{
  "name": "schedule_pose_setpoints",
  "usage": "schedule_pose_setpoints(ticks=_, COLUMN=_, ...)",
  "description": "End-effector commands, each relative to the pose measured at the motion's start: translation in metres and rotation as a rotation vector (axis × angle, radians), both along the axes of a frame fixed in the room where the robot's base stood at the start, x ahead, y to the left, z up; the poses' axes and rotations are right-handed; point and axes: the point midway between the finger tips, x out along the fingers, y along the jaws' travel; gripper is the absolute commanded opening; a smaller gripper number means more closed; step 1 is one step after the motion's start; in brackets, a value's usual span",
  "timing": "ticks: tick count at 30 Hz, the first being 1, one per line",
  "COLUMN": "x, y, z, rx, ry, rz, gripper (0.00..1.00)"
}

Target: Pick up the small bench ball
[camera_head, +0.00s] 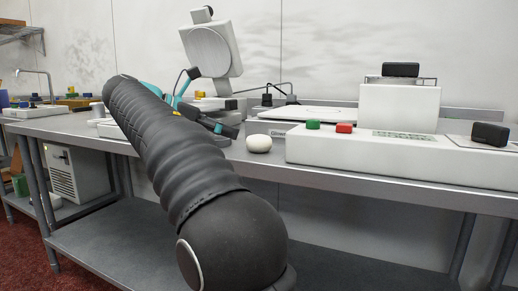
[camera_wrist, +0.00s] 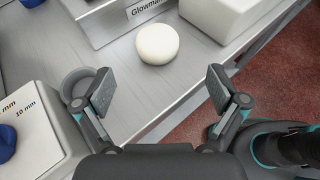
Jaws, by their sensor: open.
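The small bench ball (camera_head: 259,143) is a smooth, off-white, slightly flattened ball. It sits on the steel bench near the front edge. In the wrist view the ball (camera_wrist: 157,44) lies beyond my fingertips, roughly centred between them. My gripper (camera_wrist: 161,90) is open and empty, with one finger on each side and bare bench between them. The fingers do not touch the ball. In the head view my arm hides most of the gripper, which is to the left of the ball.
A low device labelled "Glowman" (camera_wrist: 112,18) stands close behind the ball. A white machine (camera_head: 350,150) with green and red buttons stands to its right. A white block marked "10 mm" (camera_wrist: 30,140) and a round grey dish (camera_wrist: 75,82) are by my left finger. The bench edge is close.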

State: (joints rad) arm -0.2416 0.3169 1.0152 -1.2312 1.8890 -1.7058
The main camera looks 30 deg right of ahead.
Motion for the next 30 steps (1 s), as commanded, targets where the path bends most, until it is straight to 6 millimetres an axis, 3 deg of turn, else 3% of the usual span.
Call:
schedule_pose_setpoints(ticks=6, x=-0.001, y=-0.033, z=-0.016, rx=0.001, ry=0.0, rz=-0.002, gripper=0.96)
schedule_pose_setpoints(ticks=17, x=0.001, y=-0.055, z=-0.025, rx=0.002, ry=-0.002, rz=-0.004, gripper=0.96)
schedule_pose_setpoints(ticks=25, x=0.003, y=-0.088, z=-0.039, rx=0.001, ry=-0.001, rz=-0.005, gripper=0.96)
schedule_pose_setpoints(ticks=30, x=0.003, y=-0.093, z=-0.039, rx=0.001, ry=-0.001, rz=-0.002, gripper=0.96)
